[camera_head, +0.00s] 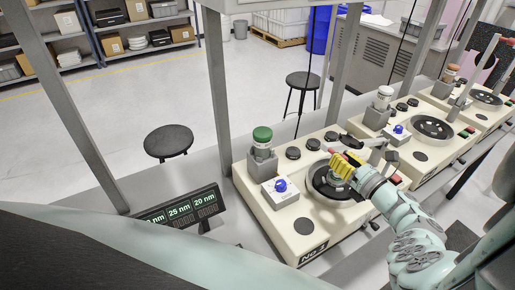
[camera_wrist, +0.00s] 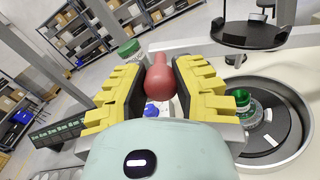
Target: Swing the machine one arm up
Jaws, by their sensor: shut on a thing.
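Machine one (camera_head: 300,225) is the nearest cream unit, with a "NO.1" label on its front. Its round black plate (camera_head: 325,187) sits partly behind my gripper (camera_head: 346,165). My gripper also shows in the wrist view (camera_wrist: 160,85), its yellow fingers shut on a red knob (camera_wrist: 160,73). The knob seems to be the handle end of the machine's arm; the rest of that arm is mostly hidden. In the wrist view a black disc (camera_wrist: 250,35) is held above a round dish (camera_wrist: 292,115). A green-topped piece (camera_wrist: 243,98) stands in the dish.
A green-capped bottle (camera_head: 262,140) and a blue-knobbed box (camera_head: 280,188) stand left on machine one. A display (camera_head: 180,208) stands left of it. More machines (camera_head: 425,130) line the bench to the right. Upright frame posts (camera_head: 217,80) rise behind. Stools (camera_head: 168,141) stand beyond.

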